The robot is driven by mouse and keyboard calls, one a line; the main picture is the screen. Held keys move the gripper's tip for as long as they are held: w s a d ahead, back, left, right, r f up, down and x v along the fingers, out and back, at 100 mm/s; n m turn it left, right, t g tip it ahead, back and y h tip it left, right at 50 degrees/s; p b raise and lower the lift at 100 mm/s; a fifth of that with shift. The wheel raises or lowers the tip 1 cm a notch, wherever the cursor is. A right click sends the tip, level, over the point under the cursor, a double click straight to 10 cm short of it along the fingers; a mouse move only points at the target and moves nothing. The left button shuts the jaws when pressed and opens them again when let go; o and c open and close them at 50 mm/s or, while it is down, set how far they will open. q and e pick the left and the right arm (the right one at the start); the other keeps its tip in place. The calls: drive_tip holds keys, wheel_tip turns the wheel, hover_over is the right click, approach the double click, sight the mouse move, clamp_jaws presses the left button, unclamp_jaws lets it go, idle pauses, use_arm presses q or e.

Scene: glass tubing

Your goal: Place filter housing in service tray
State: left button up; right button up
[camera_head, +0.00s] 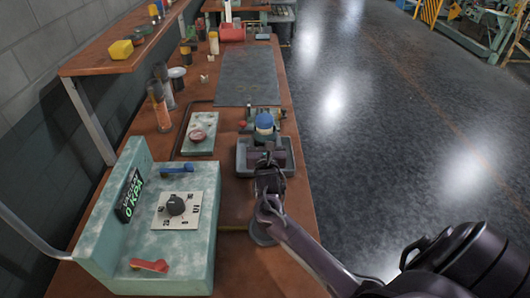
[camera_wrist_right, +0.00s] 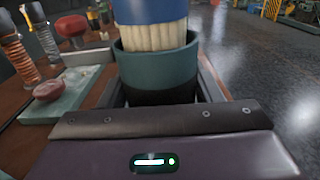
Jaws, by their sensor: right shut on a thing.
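The filter housing is a teal cup with a dark lower band (camera_wrist_right: 155,68). A white pleated filter (camera_wrist_right: 153,37) with a blue cap (camera_wrist_right: 150,10) stands upright in it. In the head view the blue cap (camera_head: 264,121) shows just beyond my right gripper (camera_head: 265,141). That gripper is shut on the housing, one finger on each side. The service tray appears to be the shallow grey tray (camera_head: 241,168) on the bench, below and around the gripper in the picture. I cannot tell the housing's height above the bench. My left gripper is out of view.
A green vacuum console (camera_head: 180,255) fills the bench's near left. A pale green plate (camera_head: 193,148) with a red button (camera_head: 198,135) lies left of the tray. Bottles (camera_head: 162,115) stand behind it. A dark mat (camera_head: 249,77) lies bare farther along. Open floor lies right.

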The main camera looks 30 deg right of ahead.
drive_tip(key=shift+f, duration=2.45)
drive_tip(key=o, duration=1.1)
drive_tip(key=shift+f, duration=0.15)
drive_tip(key=shift+c, duration=0.2)
drive_tip(key=shift+r, duration=0.2)
drive_tip(key=v, duration=1.2)
drive_tip(key=shift+s+f, duration=0.1)
